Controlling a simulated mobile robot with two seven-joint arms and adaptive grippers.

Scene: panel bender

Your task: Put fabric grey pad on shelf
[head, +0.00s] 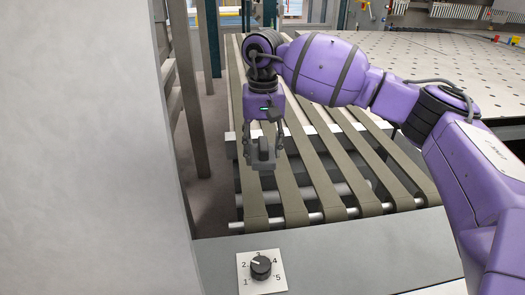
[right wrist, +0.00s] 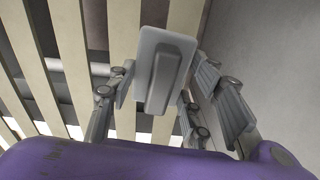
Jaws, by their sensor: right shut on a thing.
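My right gripper (head: 264,143) points down over the belts and is shut on a small grey pad (head: 262,161). In the right wrist view the pad (right wrist: 146,52) is a rounded grey plate with a raised block-like grip along its middle. The fingers of my right gripper (right wrist: 155,95) stand on both sides of that raised grip. The pad hangs in the air above the belts, and how far above is hard to tell. My left gripper is not in view. I cannot make out a shelf for certain.
Several long tan belts (head: 297,196) run away from me over rollers. A grey ledge (head: 345,247) with a numbered black knob (head: 261,267) lies in front. A large pale panel (head: 80,150) blocks the left side. A perforated table (head: 420,62) is at the back right.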

